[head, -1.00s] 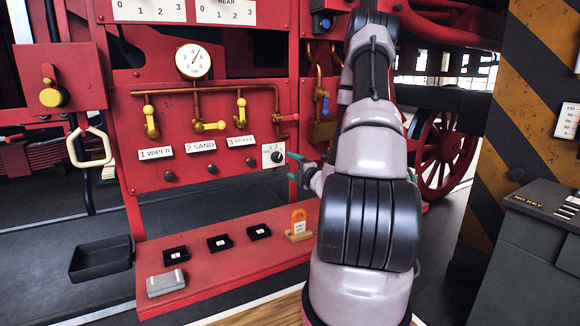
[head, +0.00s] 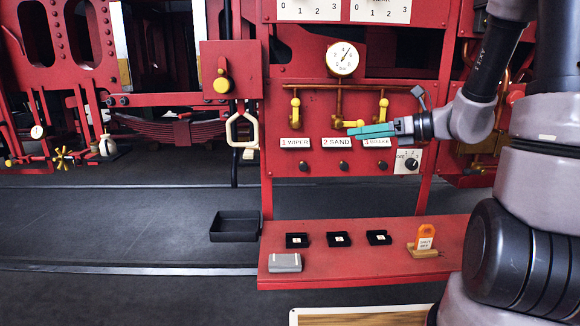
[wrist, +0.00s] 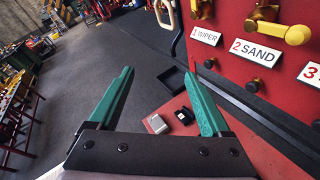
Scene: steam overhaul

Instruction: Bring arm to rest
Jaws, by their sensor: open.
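My gripper (head: 372,131) is in front of the red panel (head: 332,155) in the head view, pointing left, with its teal fingers near the 2 SAND and 3 BRAKE labels. In the wrist view the two teal fingers of my gripper (wrist: 158,98) stand wide apart with nothing between them. My arm is bent on the right side of the head view. I cannot tell whether the fingers touch the panel.
The panel carries a gauge (head: 342,58), yellow-handled valves and a rotary switch (head: 410,162). A red shelf (head: 350,262) below holds small black trays, a grey block (head: 285,262) and an orange tag (head: 426,237). A black bin (head: 235,226) sits left.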

